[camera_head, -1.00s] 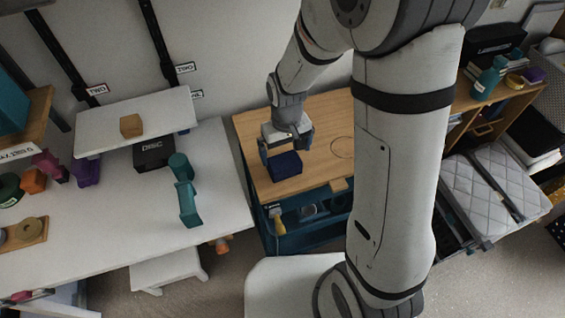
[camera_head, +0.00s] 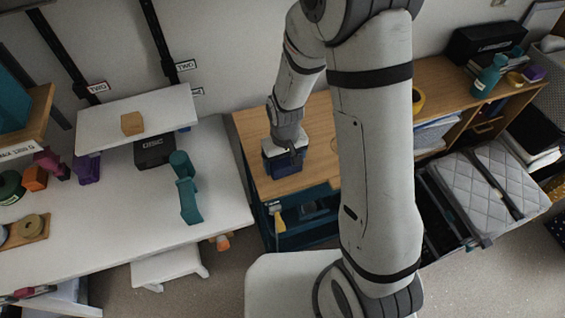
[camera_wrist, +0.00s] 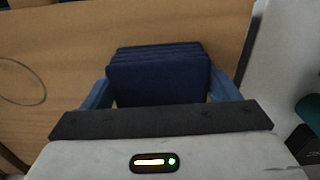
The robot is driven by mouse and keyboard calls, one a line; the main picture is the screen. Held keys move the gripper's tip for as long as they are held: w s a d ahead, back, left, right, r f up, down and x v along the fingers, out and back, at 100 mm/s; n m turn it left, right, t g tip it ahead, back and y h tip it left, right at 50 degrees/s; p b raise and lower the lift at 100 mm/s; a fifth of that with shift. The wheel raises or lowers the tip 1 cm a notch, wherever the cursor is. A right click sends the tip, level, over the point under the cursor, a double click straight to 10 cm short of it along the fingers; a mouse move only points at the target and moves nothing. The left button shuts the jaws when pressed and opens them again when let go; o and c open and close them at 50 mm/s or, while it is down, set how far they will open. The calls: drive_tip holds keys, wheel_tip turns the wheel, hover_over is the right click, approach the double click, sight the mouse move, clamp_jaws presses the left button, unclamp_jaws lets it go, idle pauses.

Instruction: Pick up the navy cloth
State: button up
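The navy cloth (camera_wrist: 160,78) is a folded stack lying on a wooden-topped cart (camera_head: 252,125). In the wrist view it lies between the two blue fingers of my gripper (camera_wrist: 165,95), one on its left and one on its right. In the head view my gripper (camera_head: 284,165) is low over the cart top, pointing down, and hides most of the cloth.
A white table (camera_head: 110,225) with a teal object (camera_head: 187,190) and a raised white shelf (camera_head: 150,115) stands left of the cart. A wooden shelf unit (camera_head: 455,95) stands to the right. A circle mark (camera_wrist: 22,80) lies on the wood beside the cloth.

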sight(285, 159)
drive_tip(key=c, duration=0.4)
drive_tip(key=shift+r, duration=0.15)
drive_tip(key=shift+c, duration=0.2)
wheel_tip(285, 159, up, 10)
drive_tip(key=shift+f, duration=0.1)
drive_tip(key=o, duration=0.5)
drive_tip(key=shift+c, duration=0.2)
drive_tip(key=c, duration=0.5)
drive_tip(key=o, duration=0.4)
drive_tip(key=c, duration=0.4)
drive_tip(key=shift+f, duration=0.1)
